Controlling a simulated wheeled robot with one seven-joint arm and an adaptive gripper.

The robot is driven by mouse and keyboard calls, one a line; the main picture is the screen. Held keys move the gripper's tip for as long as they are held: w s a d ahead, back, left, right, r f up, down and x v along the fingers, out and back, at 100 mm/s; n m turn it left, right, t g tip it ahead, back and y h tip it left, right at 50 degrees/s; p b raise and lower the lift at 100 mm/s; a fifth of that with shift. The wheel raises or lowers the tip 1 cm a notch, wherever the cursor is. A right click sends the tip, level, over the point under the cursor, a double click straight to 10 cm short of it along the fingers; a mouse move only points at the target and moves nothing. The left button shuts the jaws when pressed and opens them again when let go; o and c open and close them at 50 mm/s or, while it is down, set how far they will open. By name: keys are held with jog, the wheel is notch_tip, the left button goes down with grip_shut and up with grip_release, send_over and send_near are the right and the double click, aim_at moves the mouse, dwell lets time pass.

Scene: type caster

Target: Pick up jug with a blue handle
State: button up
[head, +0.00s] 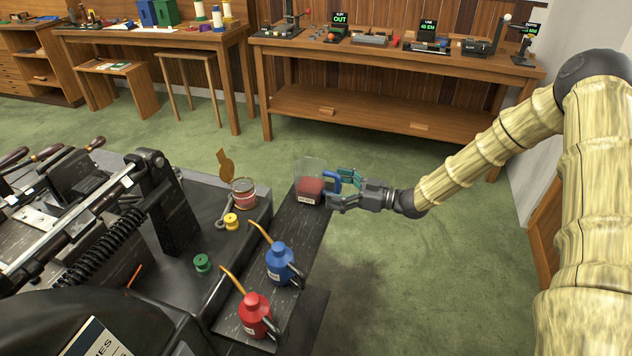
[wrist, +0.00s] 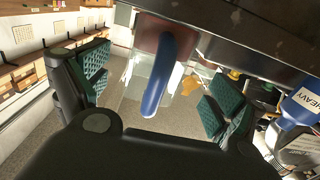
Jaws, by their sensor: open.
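The jug (head: 309,188) is clear, with dark red contents and a pale label. It stands upright at the far end of a dark wooden shelf in the head view. Its blue handle (head: 333,181) points right, toward my gripper (head: 342,188). My gripper is open, with teal finger pads close around or beside the handle. In the wrist view the blue handle (wrist: 161,80) shows between the two spread pads, with space to each side.
The shelf also holds a blue oil can (head: 281,264) and a red oil can (head: 256,314), both with long spouts. Open green floor lies right of the shelf.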

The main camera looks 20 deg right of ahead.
aim_at(323, 184)
jog(key=shift+p+x, duration=0.75)
jog(key=shift+x, duration=2.2)
jog(key=shift+w+d, duration=0.1)
jog(key=shift+w, duration=0.05)
jog(key=c, duration=1.3)
